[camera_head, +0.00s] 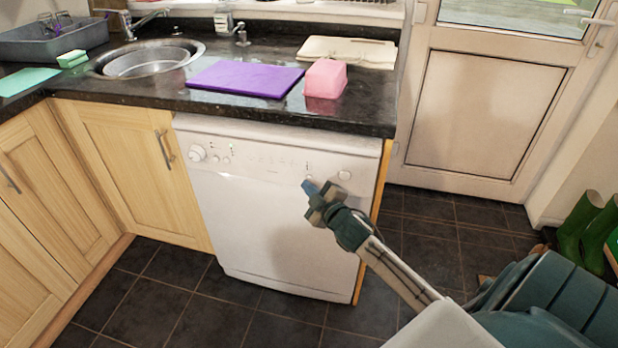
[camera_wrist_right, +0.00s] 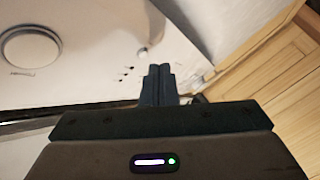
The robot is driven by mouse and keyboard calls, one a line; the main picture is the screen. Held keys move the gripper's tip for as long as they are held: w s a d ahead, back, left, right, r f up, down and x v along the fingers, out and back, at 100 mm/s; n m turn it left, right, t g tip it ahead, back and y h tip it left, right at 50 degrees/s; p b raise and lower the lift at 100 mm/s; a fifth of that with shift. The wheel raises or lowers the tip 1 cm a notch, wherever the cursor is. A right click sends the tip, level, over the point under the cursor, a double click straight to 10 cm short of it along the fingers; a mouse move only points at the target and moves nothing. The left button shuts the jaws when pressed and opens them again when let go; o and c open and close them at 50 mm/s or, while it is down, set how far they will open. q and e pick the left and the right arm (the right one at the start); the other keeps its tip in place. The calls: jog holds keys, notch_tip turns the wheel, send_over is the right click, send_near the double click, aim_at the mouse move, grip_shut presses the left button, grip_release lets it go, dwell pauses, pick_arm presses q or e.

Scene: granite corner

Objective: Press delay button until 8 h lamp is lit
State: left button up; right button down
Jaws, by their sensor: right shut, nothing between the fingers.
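The white dishwasher (camera_head: 270,230) stands under the counter, its control panel (camera_head: 265,158) along the top. A small round button (camera_head: 308,178) sits toward the panel's right. In the right wrist view, a small pale button (camera_wrist_right: 142,52) lies just beyond my fingertips, with a few dark dots (camera_wrist_right: 127,75) beside it. No lit lamp shows among those dots. The labels are too small to read, so I cannot tell which is the 8 h lamp. My right gripper (camera_head: 308,187) is shut and empty, close to the panel's lower right; contact cannot be told. My left gripper is out of view.
A large round knob (camera_wrist_right: 30,47) is left of my fingers in the wrist view. A purple board (camera_head: 245,79) and pink box (camera_head: 326,78) rest on the counter (camera_head: 150,98).

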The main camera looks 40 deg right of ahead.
dwell(0.7)
jog(key=shift+w+d, duration=0.3)
jog(key=shift+d, duration=0.05)
jog(key=shift+w+d+p, duration=0.2)
jog(key=shift+p, duration=0.15)
dwell(0.4)
dwell(0.4)
jog(key=shift+s+a, duration=0.5)
jog(key=shift+a, duration=0.05)
jog(key=s+a, duration=0.1)
jog(key=a, duration=0.1)
jog(key=s+a+p, duration=0.1)
jog(key=s+a, duration=0.1)
jog(key=shift+s+p, duration=0.1)
jog(key=shift+p, duration=0.2)
jog(key=shift+d, duration=0.1)
dwell(0.7)
